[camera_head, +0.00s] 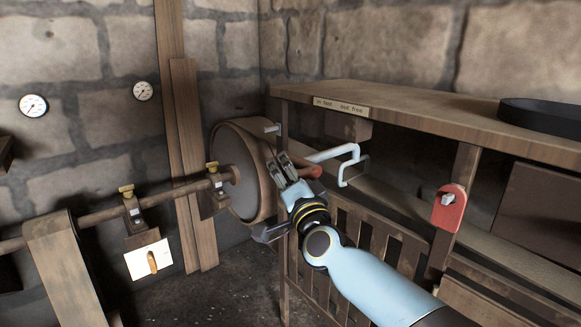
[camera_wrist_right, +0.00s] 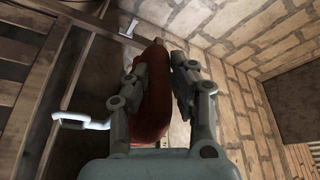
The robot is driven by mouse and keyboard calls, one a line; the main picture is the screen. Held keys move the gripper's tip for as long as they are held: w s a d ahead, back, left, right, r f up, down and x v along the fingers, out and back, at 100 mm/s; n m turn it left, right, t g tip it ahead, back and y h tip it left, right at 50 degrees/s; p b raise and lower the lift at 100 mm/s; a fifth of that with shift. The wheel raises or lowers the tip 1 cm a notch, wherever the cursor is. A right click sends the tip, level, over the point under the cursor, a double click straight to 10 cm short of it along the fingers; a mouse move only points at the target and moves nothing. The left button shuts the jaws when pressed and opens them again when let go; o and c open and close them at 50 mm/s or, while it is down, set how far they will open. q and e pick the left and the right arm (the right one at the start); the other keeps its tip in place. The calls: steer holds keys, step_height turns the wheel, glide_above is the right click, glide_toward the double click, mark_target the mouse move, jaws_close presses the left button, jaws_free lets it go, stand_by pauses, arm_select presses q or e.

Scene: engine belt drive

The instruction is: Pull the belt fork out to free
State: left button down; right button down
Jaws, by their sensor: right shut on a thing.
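The belt fork shows in the head view as a pale bent rod (camera_head: 349,168) under the bench edge, with a red handle (camera_head: 311,172) near its left end. My right gripper (camera_head: 287,167) is at the handle, its arm coming from the lower right. In the right wrist view the red handle (camera_wrist_right: 154,100) lies between the two fingers of my right gripper (camera_wrist_right: 157,75), which is shut on it. The pale bent rod (camera_wrist_right: 75,120) shows left of the fingers there. Parts of the fork behind the gripper are hidden. My left gripper is not in view.
A wooden bench (camera_head: 420,115) with a lettered plate (camera_head: 341,106) runs above the fork. A large drum (camera_head: 232,150) on a shaft (camera_head: 105,212) stands at the left. A red plate with a switch (camera_head: 449,208) is on the bench post. A dark tray (camera_head: 545,113) sits on top.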

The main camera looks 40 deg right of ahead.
steer(key=shift+a+f, duration=0.1)
steer(key=shift+a, duration=0.35)
steer(key=c, duration=1.6)
jaws_free()
steer(key=o, duration=0.5)
steer(key=shift+a, duration=0.2)
steer(key=shift+c, duration=0.2)
steer(key=v, duration=1.2)
steer(key=shift+s+d, duration=0.1)
